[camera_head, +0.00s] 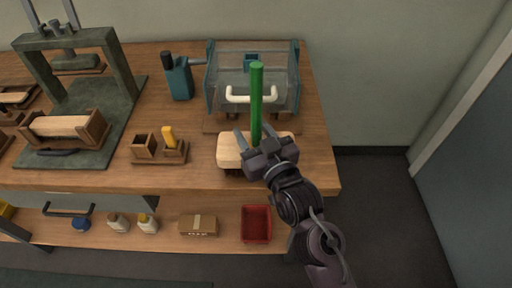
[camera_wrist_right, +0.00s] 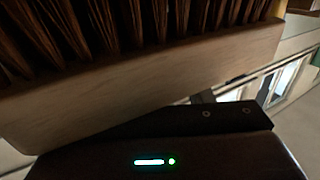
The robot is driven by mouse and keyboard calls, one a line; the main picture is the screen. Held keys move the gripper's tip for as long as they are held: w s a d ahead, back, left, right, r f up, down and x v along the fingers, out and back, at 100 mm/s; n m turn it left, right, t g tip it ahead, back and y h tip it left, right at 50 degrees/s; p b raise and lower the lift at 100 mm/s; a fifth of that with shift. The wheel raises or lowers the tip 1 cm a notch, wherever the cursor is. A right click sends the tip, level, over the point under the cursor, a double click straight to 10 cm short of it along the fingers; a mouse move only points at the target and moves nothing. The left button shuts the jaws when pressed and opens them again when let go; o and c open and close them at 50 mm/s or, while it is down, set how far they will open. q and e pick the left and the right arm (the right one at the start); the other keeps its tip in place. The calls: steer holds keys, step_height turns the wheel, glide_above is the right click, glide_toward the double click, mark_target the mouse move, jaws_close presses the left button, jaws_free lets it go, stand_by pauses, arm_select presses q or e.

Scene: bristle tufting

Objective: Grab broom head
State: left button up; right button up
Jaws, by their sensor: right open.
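The broom head is a pale wooden block (camera_head: 230,152) near the front right edge of the workbench. A green upright stick (camera_head: 257,95) rises behind the gripper at the block; I cannot tell whether it is fixed to it. In the right wrist view the block's pale wooden side (camera_wrist_right: 150,85) is very close, with brown bristles (camera_wrist_right: 120,25) along it. My right gripper (camera_head: 260,141) is open at the block and hides part of its right half. I cannot tell whether the fingers touch the wood. My left gripper is not in view.
A clear-sided box with a white handle (camera_head: 250,97) stands just behind the block. A teal bottle-like tool (camera_head: 179,80), a small wooden holder (camera_head: 158,156) and a green-grey press (camera_head: 122,65) stand to the left. A red bin (camera_head: 256,224) is on the lower shelf.

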steer(key=shift+w+a, duration=0.1)
steer(key=shift+w, duration=0.1)
jaws_close()
steer(key=shift+r, duration=0.1)
steer(key=shift+r, duration=0.15)
